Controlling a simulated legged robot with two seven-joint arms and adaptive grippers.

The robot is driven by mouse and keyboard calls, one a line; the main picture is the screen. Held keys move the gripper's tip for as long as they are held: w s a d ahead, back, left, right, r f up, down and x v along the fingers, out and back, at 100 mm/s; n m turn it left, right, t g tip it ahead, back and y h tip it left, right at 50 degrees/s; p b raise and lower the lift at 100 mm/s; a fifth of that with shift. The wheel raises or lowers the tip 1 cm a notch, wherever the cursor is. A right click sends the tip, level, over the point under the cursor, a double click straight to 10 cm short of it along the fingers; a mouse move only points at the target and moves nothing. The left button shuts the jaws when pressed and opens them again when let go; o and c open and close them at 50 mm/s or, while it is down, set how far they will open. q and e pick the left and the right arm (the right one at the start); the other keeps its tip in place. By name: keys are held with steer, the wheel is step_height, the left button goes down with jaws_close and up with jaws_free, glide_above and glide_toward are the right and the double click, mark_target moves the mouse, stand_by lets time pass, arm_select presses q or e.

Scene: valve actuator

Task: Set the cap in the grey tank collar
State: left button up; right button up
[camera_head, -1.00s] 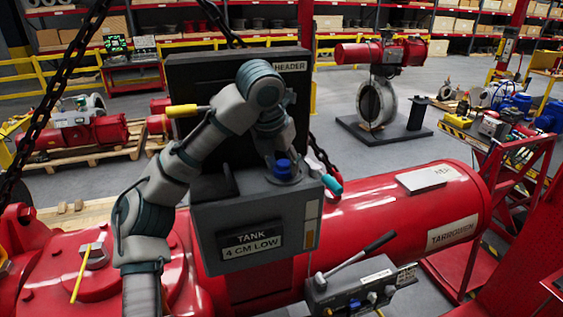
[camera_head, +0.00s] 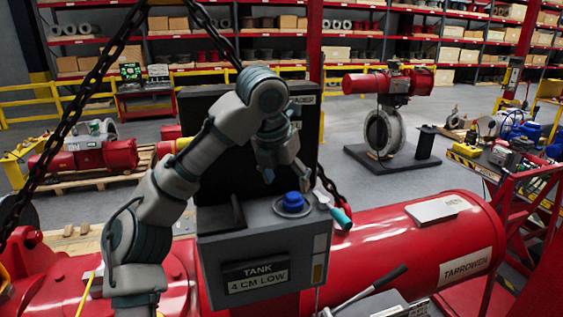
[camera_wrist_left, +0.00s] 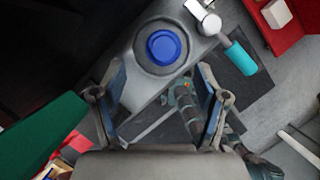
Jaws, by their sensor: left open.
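The blue cap (camera_head: 293,201) sits in the round grey collar (camera_head: 281,212) on top of the grey tank box labelled "TANK 4 CM LOW" (camera_head: 228,246). In the left wrist view the cap (camera_wrist_left: 163,46) shows centred within the collar ring (camera_wrist_left: 140,58); how deep it sits I cannot tell. My left gripper (camera_head: 283,177) is above and slightly left of the cap, apart from it. In the left wrist view my left gripper (camera_wrist_left: 161,88) has its fingers spread, with nothing between them. My right gripper is not in view.
A dark upright panel (camera_head: 205,130) stands behind the tank. A chain (camera_head: 80,110) hangs at the left. The large red cylinder (camera_head: 410,255) runs to the right.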

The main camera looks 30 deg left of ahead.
arm_select(q)
steer(key=v, duration=0.6)
steer(key=shift+s+d+r, duration=0.2)
steer(key=shift+r, duration=0.1)
steer(key=shift+a, duration=0.25)
